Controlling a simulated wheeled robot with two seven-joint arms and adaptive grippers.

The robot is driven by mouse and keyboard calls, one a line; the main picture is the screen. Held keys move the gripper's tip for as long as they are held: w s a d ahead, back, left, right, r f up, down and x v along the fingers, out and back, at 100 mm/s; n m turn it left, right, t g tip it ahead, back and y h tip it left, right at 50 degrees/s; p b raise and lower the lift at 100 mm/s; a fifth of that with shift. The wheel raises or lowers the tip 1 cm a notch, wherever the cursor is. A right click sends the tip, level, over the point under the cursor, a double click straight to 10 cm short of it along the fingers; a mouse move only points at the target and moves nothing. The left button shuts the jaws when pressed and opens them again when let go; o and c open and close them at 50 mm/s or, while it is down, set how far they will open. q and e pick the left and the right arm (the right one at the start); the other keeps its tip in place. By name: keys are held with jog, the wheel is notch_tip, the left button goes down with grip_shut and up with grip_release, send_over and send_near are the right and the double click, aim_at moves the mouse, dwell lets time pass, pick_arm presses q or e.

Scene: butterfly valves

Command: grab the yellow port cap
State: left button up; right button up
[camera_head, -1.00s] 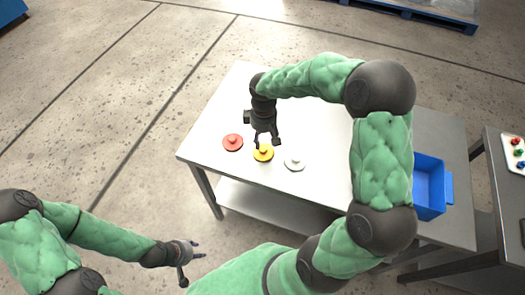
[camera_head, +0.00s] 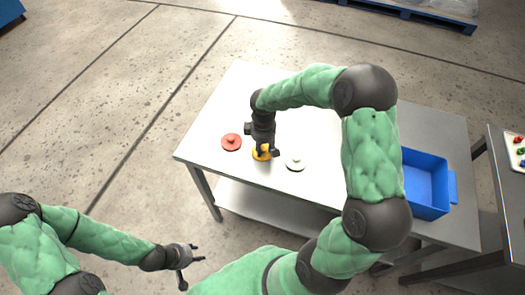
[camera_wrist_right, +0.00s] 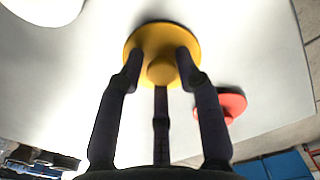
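The yellow port cap (camera_head: 262,153) lies on the white table, partly hidden by my right gripper (camera_head: 265,150). In the right wrist view the yellow cap (camera_wrist_right: 148,40) is a round disc with a raised knob. The fingers of my right gripper (camera_wrist_right: 160,68) are spread apart around the knob, with no clear grip on it. My left gripper (camera_head: 192,266) is open and empty, off the table at the lower left.
A red cap (camera_head: 231,142) lies left of the yellow one and a white cap (camera_head: 296,163) lies right of it. A blue bin (camera_head: 428,208) stands at the table's right. The table's left part (camera_head: 215,120) is clear.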

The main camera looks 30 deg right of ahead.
jog(key=c, duration=0.4)
jog(key=shift+o, duration=0.2)
jog(key=shift+r, duration=0.1)
